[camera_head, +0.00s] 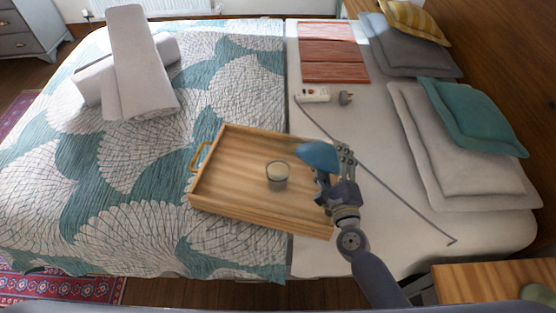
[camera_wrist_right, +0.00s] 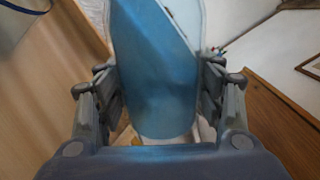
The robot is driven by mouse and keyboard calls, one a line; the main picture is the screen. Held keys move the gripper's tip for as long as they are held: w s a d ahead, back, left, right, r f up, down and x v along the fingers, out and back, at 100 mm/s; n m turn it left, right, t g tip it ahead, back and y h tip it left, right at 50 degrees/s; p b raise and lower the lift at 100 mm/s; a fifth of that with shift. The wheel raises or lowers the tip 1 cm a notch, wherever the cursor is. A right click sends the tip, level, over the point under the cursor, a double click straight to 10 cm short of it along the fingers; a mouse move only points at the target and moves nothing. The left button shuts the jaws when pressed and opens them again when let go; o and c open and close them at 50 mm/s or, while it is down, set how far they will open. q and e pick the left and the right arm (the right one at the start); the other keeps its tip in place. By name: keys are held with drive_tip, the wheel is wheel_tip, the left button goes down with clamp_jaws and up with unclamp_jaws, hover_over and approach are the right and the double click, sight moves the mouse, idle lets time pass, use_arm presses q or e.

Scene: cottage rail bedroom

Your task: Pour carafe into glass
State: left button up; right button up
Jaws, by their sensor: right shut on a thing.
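A blue carafe (camera_head: 318,156) is held by my right gripper (camera_head: 334,169) above the right part of the wooden tray (camera_head: 215,205). The carafe is tilted, with its narrower end pointing left. It fills the middle of the right wrist view (camera_wrist_right: 157,70) between the two fingers, which are shut on it. A clear glass (camera_head: 277,182) stands upright on the tray, to the left of and below the carafe in the head view. Something pale shows in the glass, but I cannot tell what it is. I see no stream between them. My left gripper is not in view.
The tray lies on the bed, across the patterned cover (camera_head: 150,225) and pale sheet. A power strip (camera_head: 313,95) with a long cable lies behind it. Pillows (camera_head: 450,140) are at right, folded towels (camera_head: 140,75) at far left. A wooden table (camera_head: 480,283) stands front right.

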drive_tip(key=shift+w+d+n+p, duration=0.1)
drive_tip(key=shift+d+n+p, duration=0.2)
drive_tip(key=shift+n, duration=0.4)
drive_tip(key=shift+f, duration=0.1)
drive_tip(key=shift+d+f+n, duration=0.15)
drive_tip(key=shift+f+n, duration=0.2)
drive_tip(key=shift+n, duration=0.45)
drive_tip(key=shift+a+r+n+p, duration=0.25)
drive_tip(key=shift+r+n+p, duration=0.4)
drive_tip(key=shift+p, duration=0.25)
idle(2.6)
